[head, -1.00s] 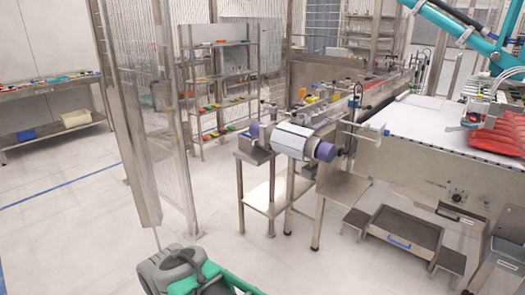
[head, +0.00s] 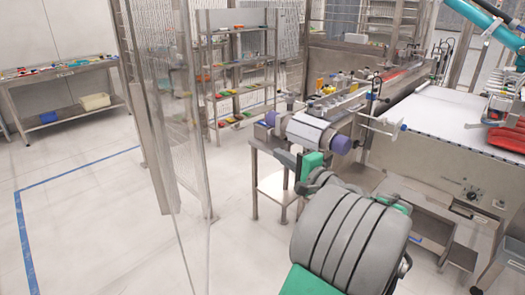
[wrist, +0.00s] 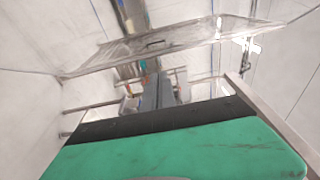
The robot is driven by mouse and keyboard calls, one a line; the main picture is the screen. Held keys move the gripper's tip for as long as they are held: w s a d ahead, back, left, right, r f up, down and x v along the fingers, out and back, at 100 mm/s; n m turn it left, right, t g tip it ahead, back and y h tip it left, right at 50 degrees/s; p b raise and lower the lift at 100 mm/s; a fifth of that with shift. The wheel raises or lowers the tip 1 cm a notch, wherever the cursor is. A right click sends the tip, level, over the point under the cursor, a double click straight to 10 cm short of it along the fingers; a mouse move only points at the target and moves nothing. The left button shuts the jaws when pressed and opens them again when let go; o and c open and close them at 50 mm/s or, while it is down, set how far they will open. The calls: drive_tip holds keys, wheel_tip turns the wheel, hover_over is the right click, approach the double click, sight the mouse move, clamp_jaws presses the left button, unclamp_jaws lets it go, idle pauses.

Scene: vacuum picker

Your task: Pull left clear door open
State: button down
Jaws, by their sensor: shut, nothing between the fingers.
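The left clear door (head: 183,130) is a tall see-through panel with an upright metal edge, left of centre in the head view. In the wrist view a clear panel (wrist: 195,38) with a pale frame lies across the upper part, tilted. A small dark handle (wrist: 155,44) shows on it. My gripper (wrist: 158,75) shows in the wrist view as two dark fingers close together, shut and empty. The fingertips are apart from the handle in the picture. In the head view my arm is right of the door, and its fingers cannot be made out clearly.
A conveyor machine with a purple-ended roller (head: 310,132) stands behind my arm. Shelves (head: 235,70) with coloured items are behind the door. A side table (head: 70,75) stands at far left. The floor (head: 90,225) left of the door is clear.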

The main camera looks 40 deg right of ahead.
drive_tip(key=w+a+p, duration=0.2)
drive_tip(key=w+a, duration=0.1)
drive_tip(key=w, duration=0.7)
drive_tip(key=shift+w, duration=0.35)
